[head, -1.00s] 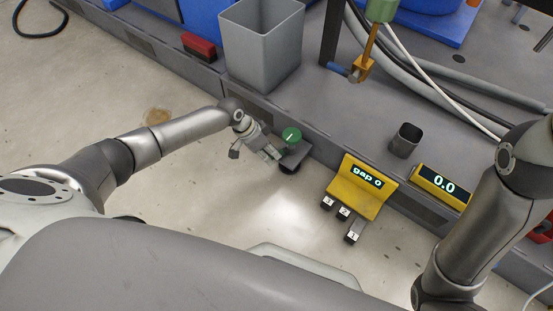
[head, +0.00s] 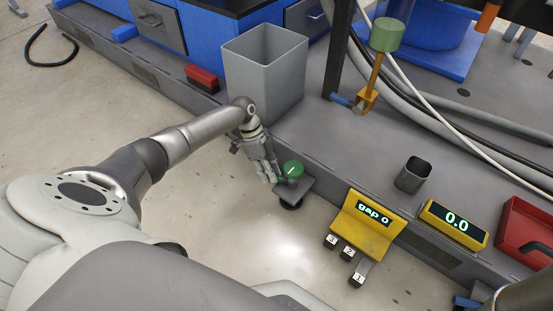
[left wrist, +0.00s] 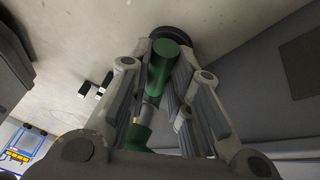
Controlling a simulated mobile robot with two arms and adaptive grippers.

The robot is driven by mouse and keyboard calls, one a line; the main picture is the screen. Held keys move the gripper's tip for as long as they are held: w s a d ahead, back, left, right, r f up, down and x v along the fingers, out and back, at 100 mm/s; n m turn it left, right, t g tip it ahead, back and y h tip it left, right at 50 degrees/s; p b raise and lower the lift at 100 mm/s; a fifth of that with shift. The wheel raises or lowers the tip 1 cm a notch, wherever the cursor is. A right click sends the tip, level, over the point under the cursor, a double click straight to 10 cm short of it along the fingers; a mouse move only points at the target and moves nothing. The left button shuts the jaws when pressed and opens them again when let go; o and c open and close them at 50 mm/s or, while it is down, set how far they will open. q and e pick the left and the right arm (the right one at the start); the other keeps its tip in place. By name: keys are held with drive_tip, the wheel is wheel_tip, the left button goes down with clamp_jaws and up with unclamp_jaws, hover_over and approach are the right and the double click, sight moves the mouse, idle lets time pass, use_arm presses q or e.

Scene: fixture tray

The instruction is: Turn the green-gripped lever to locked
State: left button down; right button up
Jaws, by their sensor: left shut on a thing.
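A green grip with a pale mark on top (head: 293,169) stands on a dark bracket (head: 294,192) at the ledge's front edge in the head view. My left gripper (head: 275,174) is beside it, on its left. In the left wrist view a green cylinder (left wrist: 162,68) lies between the fingers of the left gripper, which is shut on it. More green and a short metal piece (left wrist: 148,110) show nearer the camera. The finger contact is partly hidden. A second green grip (head: 387,34) tops an orange stem (head: 375,75) at the back.
A grey bin (head: 265,75) stands behind my left gripper. A yellow panel (head: 361,226) with numbered keys, a yellow display reading 0.0 (head: 454,223), a small dark cup (head: 413,174) and a red tray (head: 523,240) lie to the right. Cables run along the ledge.

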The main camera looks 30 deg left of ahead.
use_arm(q)
drive_tip(key=shift+w+m, duration=0.15)
drive_tip(key=shift+m, duration=0.15)
drive_tip(key=c, duration=1.3)
unclamp_jaws()
drive_tip(key=v, duration=1.2)
drive_tip(key=shift+w, duration=0.1)
